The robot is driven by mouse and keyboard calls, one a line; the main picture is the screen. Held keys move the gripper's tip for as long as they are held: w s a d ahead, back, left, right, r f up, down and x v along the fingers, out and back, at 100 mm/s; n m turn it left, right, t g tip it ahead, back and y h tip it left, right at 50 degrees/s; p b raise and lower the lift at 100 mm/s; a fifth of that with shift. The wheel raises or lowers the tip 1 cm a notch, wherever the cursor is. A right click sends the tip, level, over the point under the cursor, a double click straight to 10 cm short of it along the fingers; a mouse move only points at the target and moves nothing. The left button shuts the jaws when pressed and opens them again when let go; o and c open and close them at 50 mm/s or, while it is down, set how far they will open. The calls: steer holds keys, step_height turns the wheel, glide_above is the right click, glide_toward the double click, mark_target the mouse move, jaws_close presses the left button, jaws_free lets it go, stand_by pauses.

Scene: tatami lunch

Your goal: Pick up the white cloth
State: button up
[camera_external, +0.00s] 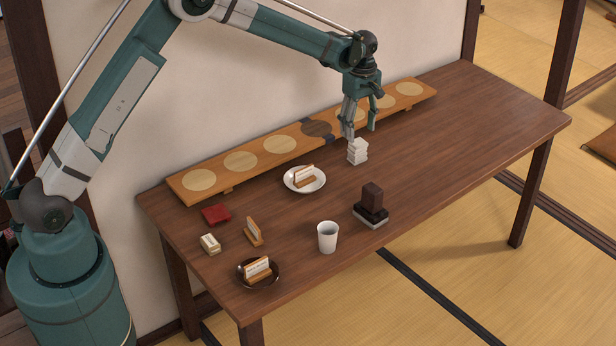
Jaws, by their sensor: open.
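A small stack of white, folded-looking pieces (357,152) stands on the brown table, right of the middle and close to the long wooden board. It looks like the white cloth, though the weave is too small to make out. My gripper (358,131) points down just above this stack, with its fingers apart and nothing seen between them. The left finger comes close to the stack's upper left side; I cannot tell whether it touches.
The long board (285,143) with round pale inlays lies behind. A white plate (317,186) bearing a wooden holder, a white cup (327,237), a dark block stack (371,205), a red folded item (216,214) and a dark dish (275,275) stand around. The table's right (480,120) is clear.

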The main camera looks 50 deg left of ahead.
mark_target(358, 142)
steer(key=shift+f, duration=0.1)
steer(key=shift+f, duration=1.2)
steer(key=shift+f, duration=0.1)
steer(key=shift+f+b, duration=0.65)
steer(key=shift+f, duration=1.85)
steer(key=c, duration=1)
